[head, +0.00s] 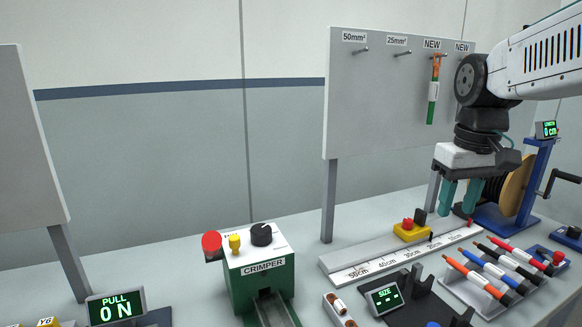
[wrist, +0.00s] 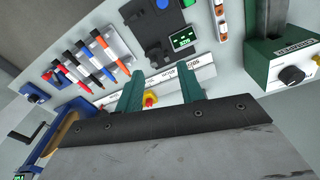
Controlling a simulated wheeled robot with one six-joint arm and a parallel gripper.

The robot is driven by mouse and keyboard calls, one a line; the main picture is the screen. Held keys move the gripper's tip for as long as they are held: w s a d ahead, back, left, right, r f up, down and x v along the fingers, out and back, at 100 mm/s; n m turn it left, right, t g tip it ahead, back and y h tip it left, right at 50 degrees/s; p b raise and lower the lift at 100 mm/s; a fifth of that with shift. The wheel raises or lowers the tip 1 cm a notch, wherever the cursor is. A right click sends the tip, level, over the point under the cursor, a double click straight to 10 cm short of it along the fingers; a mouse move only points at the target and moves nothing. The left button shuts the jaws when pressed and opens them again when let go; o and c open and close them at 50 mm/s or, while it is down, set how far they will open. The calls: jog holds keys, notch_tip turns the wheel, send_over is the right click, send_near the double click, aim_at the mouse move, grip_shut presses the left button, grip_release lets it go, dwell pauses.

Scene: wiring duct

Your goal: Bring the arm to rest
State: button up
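My gripper (head: 460,198) hangs fingers-down from my arm at the right of the head view. It is above the far right end of the white measuring rail (head: 378,265). Its two teal fingers stand apart with nothing held between them. In the wrist view the gripper (wrist: 160,74) also shows its fingers spread. A yellow block with a red button (wrist: 150,101) shows between them, farther away on the bench. My upper arm reaches in from the right edge of the head view.
A grey board (head: 352,100) with hooks and a hanging green-and-orange cable (head: 433,95) stands behind. The space above the bench's middle is clear.

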jog(key=s+a+f, duration=0.1)
jog(key=s+f, duration=0.3)
jog(key=s, duration=0.6)
jog(key=s+a+f+m, duration=0.1)
jog(key=s+a+f, duration=0.1)
jog(key=s, duration=0.8)
jog(key=shift+s+f+m+t, duration=0.3)
jog(key=shift+f, duration=0.55)
jog(key=shift+a, duration=0.1)
jog(key=shift+c, duration=0.2)
